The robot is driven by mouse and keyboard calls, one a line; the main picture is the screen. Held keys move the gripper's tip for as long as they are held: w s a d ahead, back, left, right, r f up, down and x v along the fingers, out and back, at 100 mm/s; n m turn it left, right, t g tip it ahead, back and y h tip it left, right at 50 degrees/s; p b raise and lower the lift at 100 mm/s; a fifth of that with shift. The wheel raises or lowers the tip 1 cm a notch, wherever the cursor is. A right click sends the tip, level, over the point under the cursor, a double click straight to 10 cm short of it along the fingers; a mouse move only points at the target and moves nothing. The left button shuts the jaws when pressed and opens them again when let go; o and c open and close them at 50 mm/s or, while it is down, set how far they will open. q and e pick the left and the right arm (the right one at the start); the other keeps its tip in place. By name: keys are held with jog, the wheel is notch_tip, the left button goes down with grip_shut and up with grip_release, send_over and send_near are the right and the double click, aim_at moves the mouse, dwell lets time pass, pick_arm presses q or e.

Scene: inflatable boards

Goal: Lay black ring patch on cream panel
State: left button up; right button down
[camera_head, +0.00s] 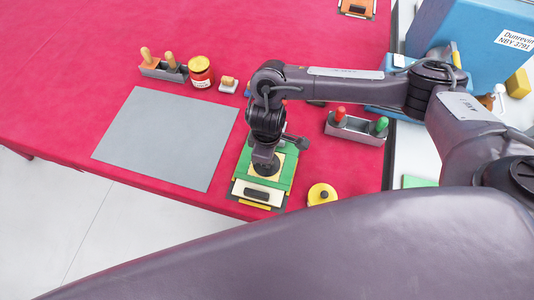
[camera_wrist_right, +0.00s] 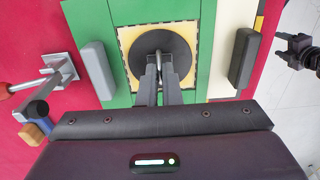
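The black ring patch (camera_wrist_right: 181,46) is a dark disc with a metal ring at its middle. It sits over a cream square panel (camera_wrist_right: 192,32) with a dotted border, set in a green board (camera_wrist_right: 207,28). I cannot tell whether its underside touches the panel. My right gripper (camera_wrist_right: 160,66) is closed around the patch's metal ring. In the head view the arm hides much of the patch and panel (camera_head: 256,157). A dark claw at the right edge of the right wrist view seems to be my left gripper (camera_wrist_right: 287,47), over the floor; its opening is unclear.
A yellow round item (camera_head: 322,194) and a grey holder (camera_head: 355,128) are to the right.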

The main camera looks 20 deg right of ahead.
dwell(0.3)
jog(key=c, duration=1.1)
grip_release()
jog(key=shift+o, duration=0.2)
jog(key=shift+r, duration=0.1)
jog(key=shift+r+p, duration=2.9)
jog(key=shift+p, duration=0.45)
